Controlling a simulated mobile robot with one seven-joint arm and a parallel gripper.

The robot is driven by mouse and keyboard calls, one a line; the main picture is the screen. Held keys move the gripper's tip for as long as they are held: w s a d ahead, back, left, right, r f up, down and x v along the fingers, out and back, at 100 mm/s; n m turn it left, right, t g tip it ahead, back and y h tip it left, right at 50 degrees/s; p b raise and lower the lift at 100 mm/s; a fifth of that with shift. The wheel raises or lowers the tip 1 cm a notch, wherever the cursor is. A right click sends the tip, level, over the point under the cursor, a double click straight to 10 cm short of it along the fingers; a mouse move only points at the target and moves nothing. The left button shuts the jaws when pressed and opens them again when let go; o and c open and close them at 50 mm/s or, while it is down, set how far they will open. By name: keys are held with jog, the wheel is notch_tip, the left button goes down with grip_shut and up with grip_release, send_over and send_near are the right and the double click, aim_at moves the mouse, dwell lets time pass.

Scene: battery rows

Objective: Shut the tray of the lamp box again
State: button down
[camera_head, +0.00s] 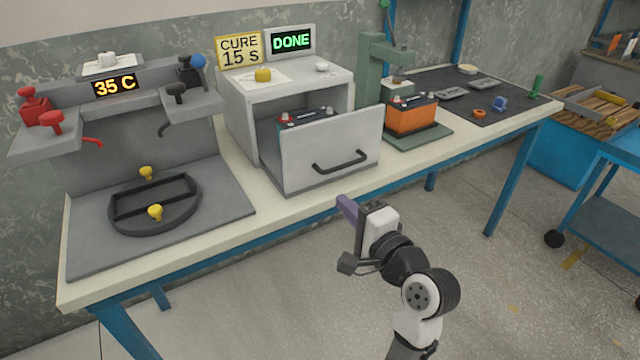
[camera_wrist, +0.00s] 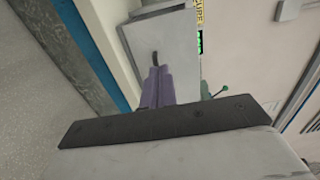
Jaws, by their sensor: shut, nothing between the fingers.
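The lamp box (camera_head: 239,99) is a pale grey box on the bench with a "CURE 15 S" sign and a "DONE" display on top. Its tray front (camera_head: 334,140) stands pulled out toward the bench's front edge, with a dark handle (camera_head: 340,162). A battery (camera_head: 303,118) with red and grey terminals shows behind the tray front; its lower part is hidden. My gripper (camera_head: 343,203) is shut and empty, in front of and below the tray front, apart from it. In the wrist view the shut purple fingers (camera_wrist: 157,88) point toward the tray front (camera_wrist: 172,40).
A round black fixture (camera_head: 155,205) with yellow knobs sits on the left of the bench. An orange battery (camera_head: 411,117) stands on a green press right of the tray. The floor in front of the bench is clear; a blue cart (camera_head: 606,215) stands at right.

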aim_at(302, 162)
jog(key=p+x, duration=0.1)
jog(key=x, duration=1.3)
jog(key=shift+s+p, duration=0.1)
jog(key=shift+p, duration=0.25)
jog(key=p+x, duration=0.2)
jog(key=x, duration=1.3)
jog(key=shift+a+p, duration=0.15)
jog(key=shift+p, duration=0.25)
jog(key=shift+w+a+r, duration=0.1)
jog(key=shift+w, duration=0.1)
jog(key=shift+r, duration=0.25)
